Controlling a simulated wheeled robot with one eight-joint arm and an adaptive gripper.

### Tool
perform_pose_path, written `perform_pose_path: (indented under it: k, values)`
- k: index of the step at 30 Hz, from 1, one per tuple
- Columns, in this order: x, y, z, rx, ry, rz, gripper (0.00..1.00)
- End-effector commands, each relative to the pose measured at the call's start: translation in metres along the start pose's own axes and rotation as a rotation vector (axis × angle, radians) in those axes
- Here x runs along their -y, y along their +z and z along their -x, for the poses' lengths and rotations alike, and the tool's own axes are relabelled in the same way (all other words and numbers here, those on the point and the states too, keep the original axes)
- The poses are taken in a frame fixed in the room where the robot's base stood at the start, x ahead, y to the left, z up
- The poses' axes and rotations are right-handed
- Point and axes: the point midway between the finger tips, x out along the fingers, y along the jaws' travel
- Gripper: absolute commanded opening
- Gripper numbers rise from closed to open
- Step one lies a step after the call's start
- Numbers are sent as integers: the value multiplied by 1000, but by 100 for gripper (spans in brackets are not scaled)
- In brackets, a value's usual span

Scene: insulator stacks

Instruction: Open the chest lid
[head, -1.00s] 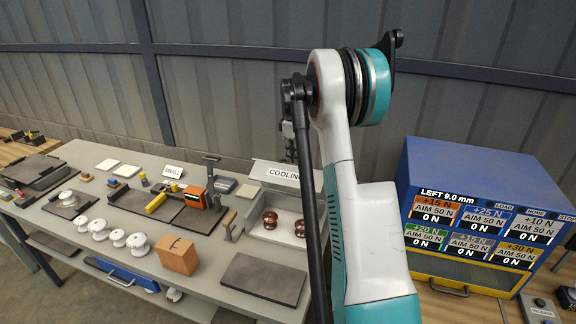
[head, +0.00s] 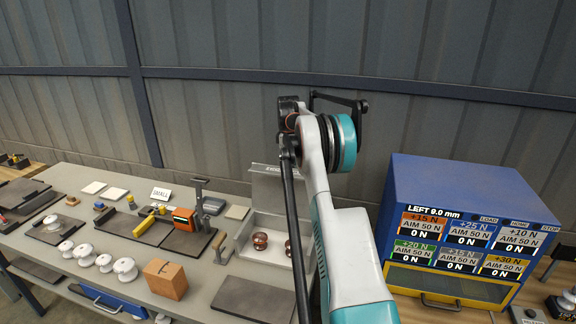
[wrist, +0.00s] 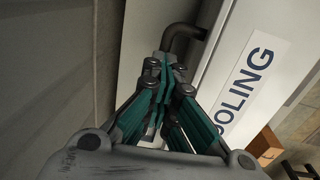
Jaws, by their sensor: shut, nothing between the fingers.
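The pale cooling chest (head: 269,221) stands at the back of the bench in the head view, left of my arm. Its lid (head: 278,191) is raised steeply, with its grey underside towards the head camera and its label strongly foreshortened. Brown insulators (head: 260,241) show inside. In the wrist view the white lid face (wrist: 228,72) carries the label "COOLING", and a dark bent handle (wrist: 183,36) stands at its edge. My gripper (wrist: 166,64) is shut and empty close beside the handle; whether they touch is unclear. My arm hides the gripper in the head view.
A blue cabinet (head: 470,195) with force displays stands right of my arm. A dark plate (head: 252,298) lies before the chest. A brown box (head: 166,279), white insulators (head: 104,263) and a yellow-and-orange tool (head: 183,218) stand to the left. A grey wall is behind.

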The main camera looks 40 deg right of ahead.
Motion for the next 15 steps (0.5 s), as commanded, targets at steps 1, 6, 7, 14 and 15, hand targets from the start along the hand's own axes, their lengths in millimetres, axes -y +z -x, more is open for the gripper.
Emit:
perform_pose_path:
  k: [1, 6, 7, 14, 15]
  values:
    - [-3, 5, -20, 3, 1, -3, 0]
    - [-3, 5, -21, 2, 4, -3, 0]
    - [-4, 5, -21, 2, 4, -3, 0]
    - [-5, 5, -21, 2, 6, -2, 19]
    - [-5, 5, -21, 2, 7, -2, 24]
